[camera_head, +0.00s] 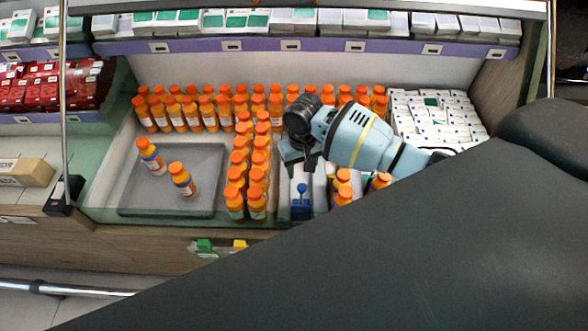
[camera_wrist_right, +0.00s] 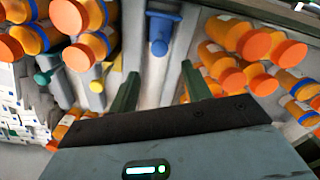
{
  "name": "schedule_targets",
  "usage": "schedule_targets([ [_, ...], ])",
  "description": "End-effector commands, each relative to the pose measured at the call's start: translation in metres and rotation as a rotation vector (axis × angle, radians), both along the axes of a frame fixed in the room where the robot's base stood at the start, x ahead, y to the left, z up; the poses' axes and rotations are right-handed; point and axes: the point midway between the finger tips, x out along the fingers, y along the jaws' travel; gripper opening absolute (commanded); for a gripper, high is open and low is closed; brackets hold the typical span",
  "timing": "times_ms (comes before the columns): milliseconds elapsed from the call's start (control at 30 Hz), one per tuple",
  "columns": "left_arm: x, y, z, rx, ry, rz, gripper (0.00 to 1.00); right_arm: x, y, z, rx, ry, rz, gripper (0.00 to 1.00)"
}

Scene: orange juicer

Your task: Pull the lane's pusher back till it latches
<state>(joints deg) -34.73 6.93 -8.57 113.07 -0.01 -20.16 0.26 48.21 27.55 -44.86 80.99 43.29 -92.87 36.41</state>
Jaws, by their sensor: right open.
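A blue pusher (camera_head: 301,205) with a round knob stands in a narrow lane between rows of orange-capped bottles in the head view. In the right wrist view the blue pusher (camera_wrist_right: 160,40) is ahead of my right gripper, in line with the gap between its fingers. My right gripper (camera_wrist_right: 160,85) is open, its two dark green fingers apart with nothing between them. In the head view the right gripper (camera_head: 302,160) is over the lanes, just behind the blue pusher, and partly hidden by its own wrist. My left gripper is not in view.
Orange bottles (camera_head: 247,190) crowd the lane's left side; more (camera_wrist_right: 235,45) show in the wrist view. A teal knob (camera_wrist_right: 42,78) and yellow knob (camera_wrist_right: 96,86) sit in neighbouring lanes. White boxes (camera_head: 437,120) lie right. Two bottles stand on a grey tray (camera_head: 150,205).

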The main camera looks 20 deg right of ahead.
Motion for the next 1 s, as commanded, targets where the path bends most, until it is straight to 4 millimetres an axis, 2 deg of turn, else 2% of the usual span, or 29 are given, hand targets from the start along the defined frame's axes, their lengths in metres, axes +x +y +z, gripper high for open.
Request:
schedule_targets([
  [267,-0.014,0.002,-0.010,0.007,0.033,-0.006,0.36,-0.001,0.000,-0.008,-0.001,0.003,0.001,0.49],
  [700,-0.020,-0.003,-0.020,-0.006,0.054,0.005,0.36,-0.001,0.000,-0.069,0.000,0.004,0.001,0.49],
  [1000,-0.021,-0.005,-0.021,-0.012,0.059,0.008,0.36,0.000,0.000,-0.078,0.000,-0.001,0.001,0.49],
])
